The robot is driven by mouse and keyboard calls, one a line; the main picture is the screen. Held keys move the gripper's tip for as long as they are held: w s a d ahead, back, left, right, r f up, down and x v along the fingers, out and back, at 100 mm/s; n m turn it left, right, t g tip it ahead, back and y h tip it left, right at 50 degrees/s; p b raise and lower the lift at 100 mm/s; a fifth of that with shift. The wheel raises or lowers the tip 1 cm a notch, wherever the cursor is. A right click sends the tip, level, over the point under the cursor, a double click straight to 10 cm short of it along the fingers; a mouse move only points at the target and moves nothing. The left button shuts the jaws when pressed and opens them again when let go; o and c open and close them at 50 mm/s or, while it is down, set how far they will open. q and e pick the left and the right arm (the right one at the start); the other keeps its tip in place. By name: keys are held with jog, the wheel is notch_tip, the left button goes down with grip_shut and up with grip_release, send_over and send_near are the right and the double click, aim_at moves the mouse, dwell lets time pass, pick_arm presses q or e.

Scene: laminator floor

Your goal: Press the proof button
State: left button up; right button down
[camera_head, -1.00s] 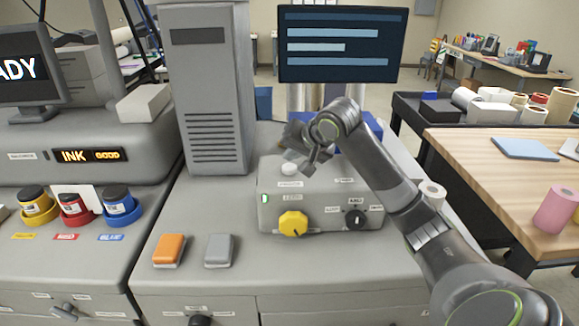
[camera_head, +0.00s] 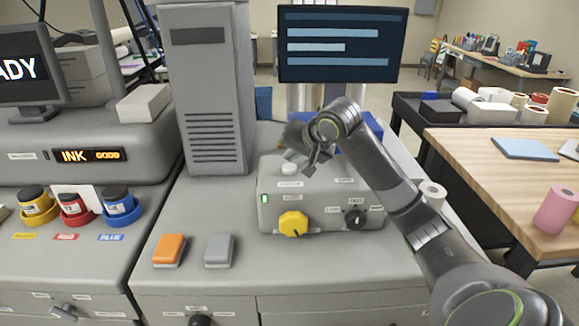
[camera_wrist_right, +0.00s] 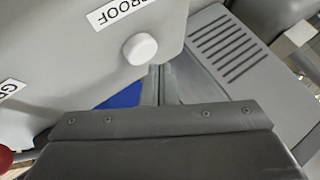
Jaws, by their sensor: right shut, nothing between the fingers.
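The proof button is a round white cap (camera_head: 289,169) on top of a grey control box (camera_head: 275,207). In the right wrist view the white cap (camera_wrist_right: 139,48) stands beside a label reading PROOF (camera_wrist_right: 122,12). My right gripper (camera_head: 310,170) is shut and empty, just right of the cap in the head view. In the wrist view its narrow fingertips (camera_wrist_right: 163,72) are close to the cap, with a small gap seen between them. My left gripper is out of view.
The box front carries a yellow knob (camera_head: 293,224), a black knob (camera_head: 355,218) and a small green light (camera_head: 265,199). An orange block (camera_head: 169,250) and a grey block (camera_head: 219,250) lie in front. A tall grey vented cabinet (camera_head: 208,90) stands behind left.

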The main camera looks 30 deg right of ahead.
jog(key=shift+f, duration=0.25)
jog(key=shift+f+p, duration=0.15)
jog(key=shift+p, duration=0.15)
jog(key=shift+f, duration=0.6)
dwell(0.7)
jog(key=shift+r, duration=0.1)
jog(key=shift+r+p, duration=0.9)
jog(key=shift+p, duration=0.4)
